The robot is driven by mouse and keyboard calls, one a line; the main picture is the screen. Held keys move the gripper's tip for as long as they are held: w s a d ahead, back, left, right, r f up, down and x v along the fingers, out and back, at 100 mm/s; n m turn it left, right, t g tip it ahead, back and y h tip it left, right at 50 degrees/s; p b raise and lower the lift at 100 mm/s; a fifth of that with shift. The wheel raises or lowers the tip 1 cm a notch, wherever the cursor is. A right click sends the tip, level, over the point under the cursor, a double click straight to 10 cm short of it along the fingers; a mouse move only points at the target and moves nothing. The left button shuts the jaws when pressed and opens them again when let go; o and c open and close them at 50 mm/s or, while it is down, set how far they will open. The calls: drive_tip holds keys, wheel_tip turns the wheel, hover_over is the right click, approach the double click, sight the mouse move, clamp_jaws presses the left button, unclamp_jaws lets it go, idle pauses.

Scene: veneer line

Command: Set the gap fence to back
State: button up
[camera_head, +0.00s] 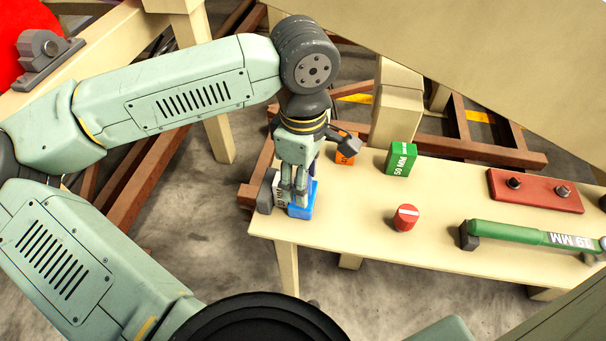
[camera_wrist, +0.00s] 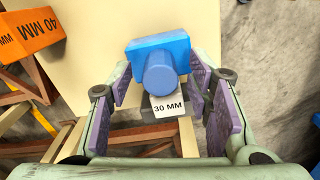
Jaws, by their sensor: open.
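My gripper (camera_head: 294,198) points down at the left end of the cream table, over a blue block (camera_head: 303,205). In the wrist view my gripper (camera_wrist: 160,84) is open, with its purple pads on either side of the blue block (camera_wrist: 158,46) and its round blue knob. A gap between pads and knob shows. A white label reading 30 MM (camera_wrist: 168,106) lies on a dark part just below the knob. No part is labelled as the gap fence, so I cannot tell for certain which piece it is.
An orange 40 MM block (camera_wrist: 28,38) and a green 50 MM block (camera_head: 400,159) stand along the table's far edge. The table's (camera_head: 345,210) left middle is bare.

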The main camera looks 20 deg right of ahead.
clamp_jaws()
idle(0.5)
